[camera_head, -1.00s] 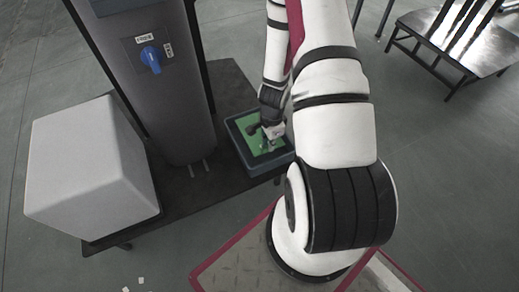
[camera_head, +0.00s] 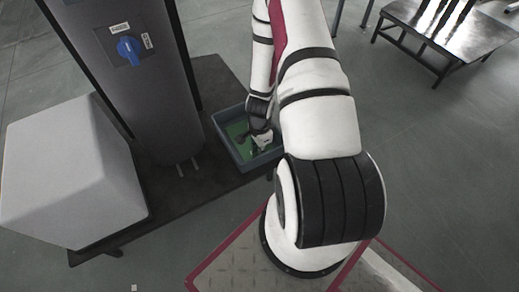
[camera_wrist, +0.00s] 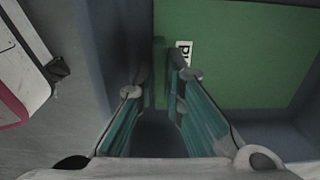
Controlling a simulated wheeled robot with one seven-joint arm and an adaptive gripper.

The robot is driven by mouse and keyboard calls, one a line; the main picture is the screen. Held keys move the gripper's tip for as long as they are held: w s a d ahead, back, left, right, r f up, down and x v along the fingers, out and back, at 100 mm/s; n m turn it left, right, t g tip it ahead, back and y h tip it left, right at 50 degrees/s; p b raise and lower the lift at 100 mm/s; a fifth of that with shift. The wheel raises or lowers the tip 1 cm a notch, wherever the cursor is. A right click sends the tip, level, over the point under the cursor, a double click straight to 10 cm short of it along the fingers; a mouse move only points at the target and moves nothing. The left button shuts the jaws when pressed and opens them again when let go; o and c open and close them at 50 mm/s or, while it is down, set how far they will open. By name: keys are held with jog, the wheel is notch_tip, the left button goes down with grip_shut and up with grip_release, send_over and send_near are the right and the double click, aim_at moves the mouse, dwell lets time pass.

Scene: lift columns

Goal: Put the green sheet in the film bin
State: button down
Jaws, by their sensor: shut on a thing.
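The green sheet (camera_head: 238,130) is inside a blue-grey open bin (camera_head: 262,161) on the dark platform; I see no bin name. My gripper (camera_head: 261,143) reaches down into this bin. In the wrist view my gripper (camera_wrist: 158,82) is shut on a narrow raised green edge. The bin wall (camera_wrist: 118,40) is close on the left. I cannot tell whether the sheet touches the bin floor.
A dark column (camera_head: 150,100) with a blue knob (camera_head: 129,50) stands left of the bin. A large light-grey box (camera_head: 70,170) is farther left on the platform (camera_head: 185,205). A black metal table (camera_head: 450,40) stands at the upper right. Open floor lies between.

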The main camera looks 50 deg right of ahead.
jog(key=c, duration=1.9)
grip_release()
jog(key=shift+c, duration=0.2)
jog(key=shift+r, duration=0.1)
